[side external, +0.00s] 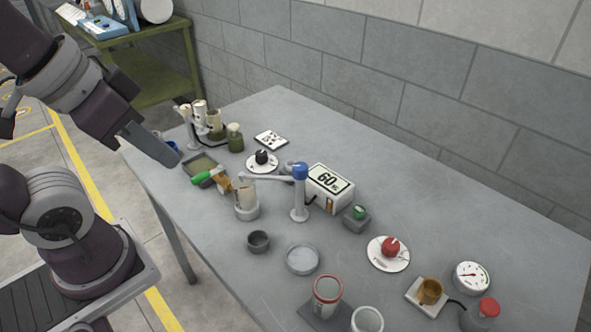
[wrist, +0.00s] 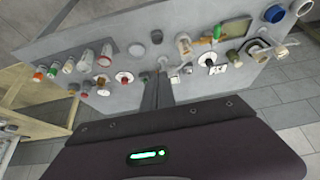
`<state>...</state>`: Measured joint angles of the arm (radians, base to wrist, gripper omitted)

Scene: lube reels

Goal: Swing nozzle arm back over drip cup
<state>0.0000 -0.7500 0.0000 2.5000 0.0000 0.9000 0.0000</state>
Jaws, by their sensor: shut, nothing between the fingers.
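The nozzle arm (side external: 272,179) is a thin grey bar on an upright post (side external: 299,207) with a blue cap. It points left, and its tip is above a beige cup (side external: 245,197) on a light round base; the beige cup also shows in the wrist view (wrist: 183,45). A small dark grey cup (side external: 258,242), perhaps the drip cup, stands in front of the arm, apart from its tip. My gripper (side external: 172,159) is shut and empty, high at the table's left end, away from the nozzle arm. Its fingers (wrist: 157,92) show together in the wrist view.
A white box reading 60 (side external: 328,188) stands just right of the post. A shallow dish (side external: 302,259) lies in front. A green-handled brush (side external: 210,175) and a tray (side external: 203,167) are on the left. A red knob (side external: 390,246) and a gauge (side external: 471,277) are on the right.

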